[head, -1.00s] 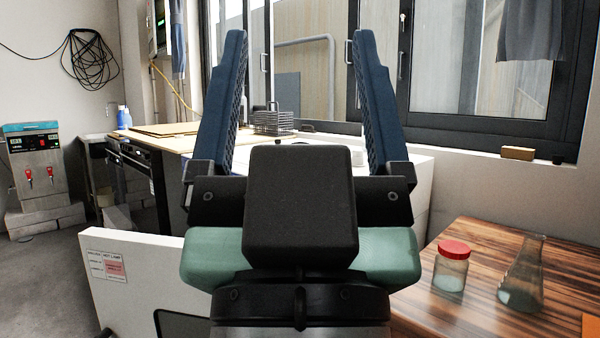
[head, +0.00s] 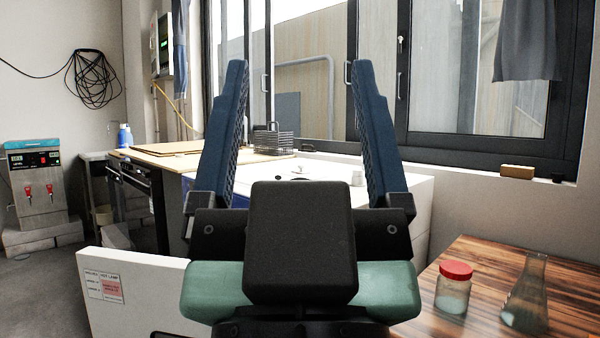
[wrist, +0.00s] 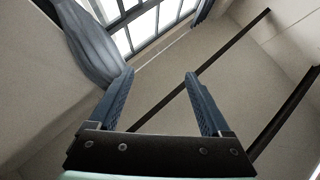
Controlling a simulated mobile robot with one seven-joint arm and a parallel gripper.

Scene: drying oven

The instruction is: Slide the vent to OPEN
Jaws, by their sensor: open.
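My gripper (head: 299,68) points upward in the middle of the head view, its two blue ridged fingers wide apart and nothing between them. It also shows in the wrist view (wrist: 158,74), open and empty, facing the ceiling, window and curtain. Behind it in the head view is a white box-like body (head: 405,190), perhaps the drying oven, partly hidden by my gripper.
A white panel with printed labels (head: 130,300) stands low at the left front. A wooden table (head: 480,265) at the right holds a red-lidded jar (head: 454,288) and a glass flask (head: 527,293). A workbench (head: 170,160) and a wire rack (head: 272,143) stand behind.

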